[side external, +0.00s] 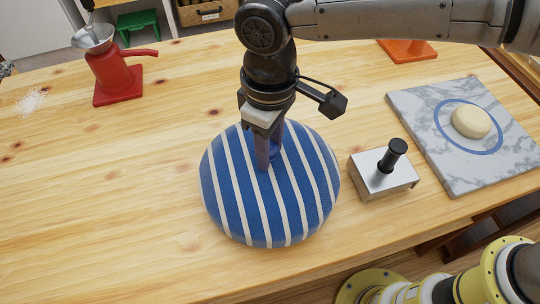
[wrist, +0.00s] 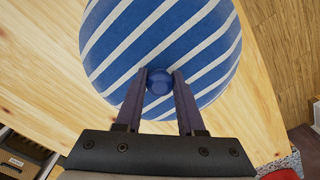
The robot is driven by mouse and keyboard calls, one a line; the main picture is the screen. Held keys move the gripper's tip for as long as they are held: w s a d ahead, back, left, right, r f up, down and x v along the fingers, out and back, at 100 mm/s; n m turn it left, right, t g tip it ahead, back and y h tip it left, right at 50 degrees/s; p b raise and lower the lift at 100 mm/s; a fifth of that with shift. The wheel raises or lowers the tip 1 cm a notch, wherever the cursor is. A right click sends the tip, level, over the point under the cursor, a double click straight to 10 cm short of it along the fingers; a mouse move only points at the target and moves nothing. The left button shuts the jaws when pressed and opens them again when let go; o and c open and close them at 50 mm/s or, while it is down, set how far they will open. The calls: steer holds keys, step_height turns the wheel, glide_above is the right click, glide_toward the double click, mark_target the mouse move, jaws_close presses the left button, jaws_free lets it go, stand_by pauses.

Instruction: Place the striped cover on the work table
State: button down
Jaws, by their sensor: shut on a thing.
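The striped cover (side external: 234,205) is a round blue dome with white stripes. It is on or just above the work table (side external: 90,210); I cannot tell whether its rim touches the wood. My gripper (side external: 268,160) points down at its top and is shut on its knob, which the fingers mostly hide in the side view. In the wrist view the striped cover (wrist: 125,45) fills the upper middle, and its blue knob (wrist: 160,81) shows between the two fingertips of my gripper (wrist: 160,82). What is under the cover is hidden.
A metal block with a black handle (side external: 384,173) stands close at right of the cover. Beyond it lies a marble board (side external: 420,115) with a dough ball (side external: 471,121) inside a blue ring.

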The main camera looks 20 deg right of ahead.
steer(key=shift+f, duration=1.55)
steer(key=shift+f, duration=0.1)
steer(key=c, duration=0.5)
jaws_free()
step_height(320, 180, up, 11)
steer(key=shift+r, duration=0.6)
steer(key=shift+d, duration=0.1)
